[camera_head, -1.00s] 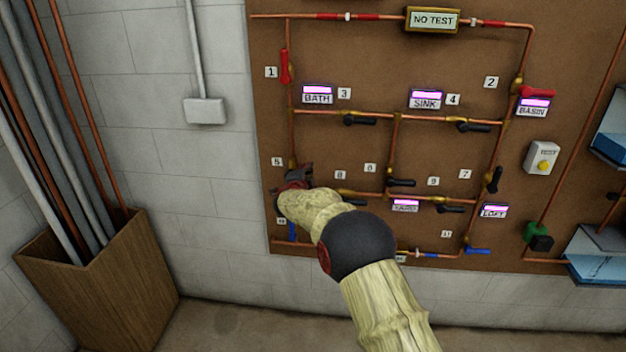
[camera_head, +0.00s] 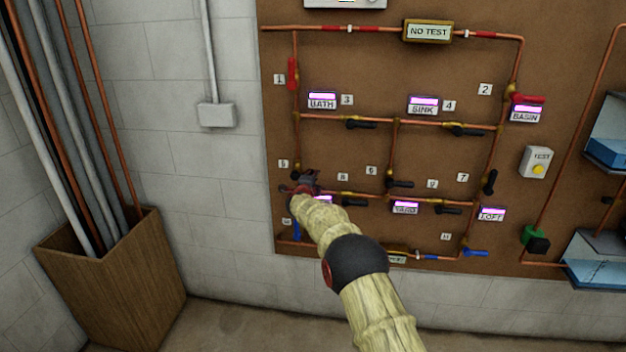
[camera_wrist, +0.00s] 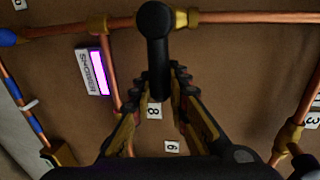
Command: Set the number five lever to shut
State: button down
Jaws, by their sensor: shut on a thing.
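The number five label (camera_head: 283,163) is at the left of the board, beside a vertical copper pipe. My gripper (camera_head: 305,182) is at the valve just below and right of that label and hides most of it. In the wrist view, my gripper (camera_wrist: 158,90) has its two fingers closed around a black lever (camera_wrist: 154,50) with a rounded end. The lever lies across the line of the copper pipe (camera_wrist: 95,28), with a brass fitting (camera_wrist: 187,18) beside it.
The lit SHOWER label (camera_wrist: 92,72) and the number 8 tag (camera_wrist: 154,111) are close to the fingers. Other levers, such as the black one by number 3 (camera_head: 360,124), share the board. A wooden bin of pipes (camera_head: 110,285) stands at left.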

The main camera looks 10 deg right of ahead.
jog(key=shift+f, duration=0.25)
jog(key=c, duration=1.9)
grip_release()
jog(key=shift+o, duration=0.4)
jog(key=shift+o, duration=0.5)
jog(key=shift+r, duration=0.15)
jog(key=v, duration=1.2)
